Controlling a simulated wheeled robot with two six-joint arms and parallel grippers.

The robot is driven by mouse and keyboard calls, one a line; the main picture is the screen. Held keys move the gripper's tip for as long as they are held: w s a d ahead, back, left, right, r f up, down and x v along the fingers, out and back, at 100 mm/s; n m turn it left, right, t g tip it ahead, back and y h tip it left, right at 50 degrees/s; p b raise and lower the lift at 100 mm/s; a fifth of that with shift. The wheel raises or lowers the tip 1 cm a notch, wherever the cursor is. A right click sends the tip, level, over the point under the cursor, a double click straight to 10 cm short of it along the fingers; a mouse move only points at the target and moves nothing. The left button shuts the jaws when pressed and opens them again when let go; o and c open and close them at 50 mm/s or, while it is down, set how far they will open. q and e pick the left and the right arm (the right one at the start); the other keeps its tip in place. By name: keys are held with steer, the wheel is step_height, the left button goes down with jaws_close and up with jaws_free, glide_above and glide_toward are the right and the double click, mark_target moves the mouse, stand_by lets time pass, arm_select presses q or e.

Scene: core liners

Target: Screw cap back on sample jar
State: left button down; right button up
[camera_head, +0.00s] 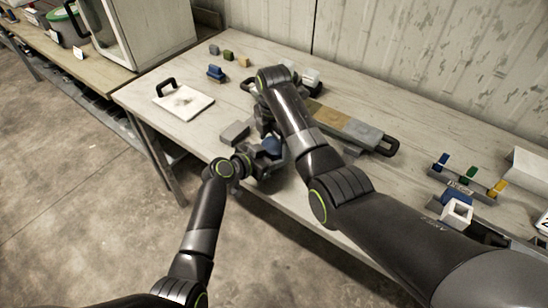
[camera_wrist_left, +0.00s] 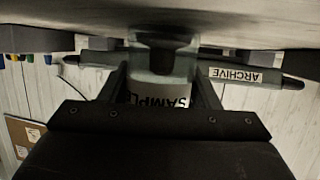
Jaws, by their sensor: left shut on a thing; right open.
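My left gripper (camera_wrist_left: 163,95) is shut on the sample jar (camera_wrist_left: 165,68), a pale, clear-walled jar whose label reads "SAMPL" before it is cut off by a finger. Something dark shows at the jar's far end. In the head view my left gripper (camera_head: 262,165) is at the table's front edge, and the jar is mostly hidden there. A blue round piece (camera_head: 272,147) shows just beside this gripper; I cannot tell if it is the cap. My right gripper (camera_head: 265,118) is open, pointing down close above the left one and partly hidden by its own arm.
A long tray (camera_head: 345,125) with tan and grey sections lies behind my right arm. A white board (camera_head: 184,101) and small coloured blocks (camera_head: 216,72) stand at the left. A rack with coloured pieces (camera_head: 468,178) is at the right. The table's front left is clear.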

steer(key=shift+r, duration=2.25)
steer(key=o, duration=0.4)
steer(key=shift+c, duration=0.2)
arm_select(q)
steer(key=shift+c, duration=2)
jaws_free()
steer(key=shift+s+a, duration=0.1)
